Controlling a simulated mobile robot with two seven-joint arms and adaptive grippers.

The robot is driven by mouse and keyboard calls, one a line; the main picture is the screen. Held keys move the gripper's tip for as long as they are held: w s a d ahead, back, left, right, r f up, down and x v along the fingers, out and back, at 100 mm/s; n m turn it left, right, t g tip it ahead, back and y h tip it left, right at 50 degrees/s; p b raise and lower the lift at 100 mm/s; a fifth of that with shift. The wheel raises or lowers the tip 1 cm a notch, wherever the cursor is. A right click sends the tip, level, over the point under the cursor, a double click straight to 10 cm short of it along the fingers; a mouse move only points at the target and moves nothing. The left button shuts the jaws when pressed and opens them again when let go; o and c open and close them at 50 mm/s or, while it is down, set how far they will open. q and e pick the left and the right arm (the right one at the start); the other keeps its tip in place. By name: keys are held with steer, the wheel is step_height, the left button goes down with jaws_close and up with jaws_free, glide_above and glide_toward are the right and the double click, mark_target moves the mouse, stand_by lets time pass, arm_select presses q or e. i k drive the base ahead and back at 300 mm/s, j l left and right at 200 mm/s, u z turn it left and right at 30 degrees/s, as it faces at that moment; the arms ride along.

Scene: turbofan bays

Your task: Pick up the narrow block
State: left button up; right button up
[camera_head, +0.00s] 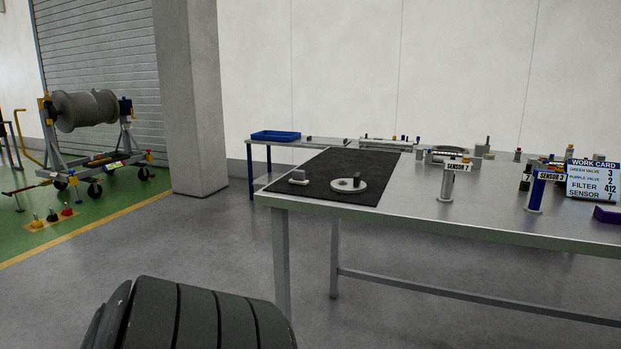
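A small grey block (299,176) with a low, flat base lies on the left part of the black mat (330,163). To its right, a pale round disc (341,186) lies on the mat with a short dark upright piece (357,180) on it. I cannot tell from this distance which of these pieces is the narrow block. Neither of my grippers shows in the head view.
The mat covers the left end of a metal table (430,199). Farther right stand the SENSOR 7 post (448,184), the blue SENSOR 3 post (537,192) and a work card (592,180). A blue tray (275,136) is behind. Floor before the table is clear.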

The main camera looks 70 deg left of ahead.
mark_target(298, 176)
steer(key=u, duration=2.3)
steer(key=j+z, duration=0.15)
steer(key=i+j+z, duration=0.15)
steer(key=j, duration=0.15)
